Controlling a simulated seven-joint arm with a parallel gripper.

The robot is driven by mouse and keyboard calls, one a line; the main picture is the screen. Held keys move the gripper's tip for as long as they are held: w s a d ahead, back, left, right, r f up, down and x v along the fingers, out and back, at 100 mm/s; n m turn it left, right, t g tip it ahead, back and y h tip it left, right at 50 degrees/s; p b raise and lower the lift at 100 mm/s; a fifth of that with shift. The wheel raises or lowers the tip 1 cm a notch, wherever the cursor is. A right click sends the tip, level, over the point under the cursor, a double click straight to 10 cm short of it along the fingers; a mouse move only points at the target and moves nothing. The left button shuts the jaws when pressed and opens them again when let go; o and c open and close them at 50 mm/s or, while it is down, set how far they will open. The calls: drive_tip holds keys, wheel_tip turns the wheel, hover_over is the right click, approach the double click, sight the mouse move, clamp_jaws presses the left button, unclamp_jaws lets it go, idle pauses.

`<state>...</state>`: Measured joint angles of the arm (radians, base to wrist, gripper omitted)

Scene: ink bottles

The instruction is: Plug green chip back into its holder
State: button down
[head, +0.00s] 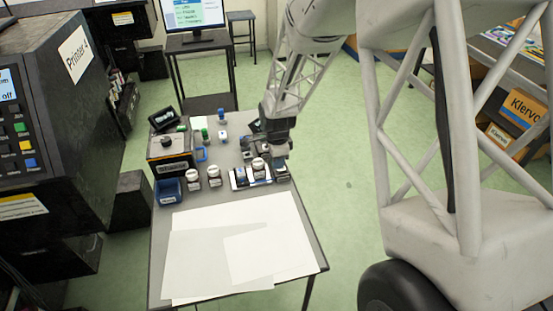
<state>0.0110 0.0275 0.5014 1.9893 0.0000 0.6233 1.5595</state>
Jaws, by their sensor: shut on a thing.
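My gripper (275,145) is low over the right edge of the grey table, pointing down. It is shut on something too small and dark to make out. A dark block (280,165) is just below the fingers; I cannot tell if they touch. A small upright item with a green top (205,134) stands towards the back of the table.
White-topped bottles (193,177) stand mid-table, one by a blue and white tray (239,180). A blue bin (169,192) and a dark box (168,163) are at the left. White sheets (243,245) cover the front. A large black printer (65,120) stands left of the table.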

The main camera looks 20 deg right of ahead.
drive_tip(key=shift+r, duration=0.2)
idle(0.5)
drive_tip(key=shift+r, duration=1.3)
drive_tip(key=shift+w, duration=0.1)
drive_tip(key=w+a+f, duration=0.1)
drive_tip(key=w+a, duration=0.3)
drive_tip(key=w, duration=0.3)
drive_tip(key=w+a+f, duration=0.1)
drive_tip(key=w+a, duration=0.2)
drive_tip(key=w, duration=0.4)
drive_tip(key=shift+w+a+f, duration=0.2)
drive_tip(key=shift+w+a, duration=0.15)
drive_tip(key=shift+f, duration=0.15)
drive_tip(key=shift+f, duration=2.45)
drive_tip(key=shift+f, duration=0.7)
idle(0.8)
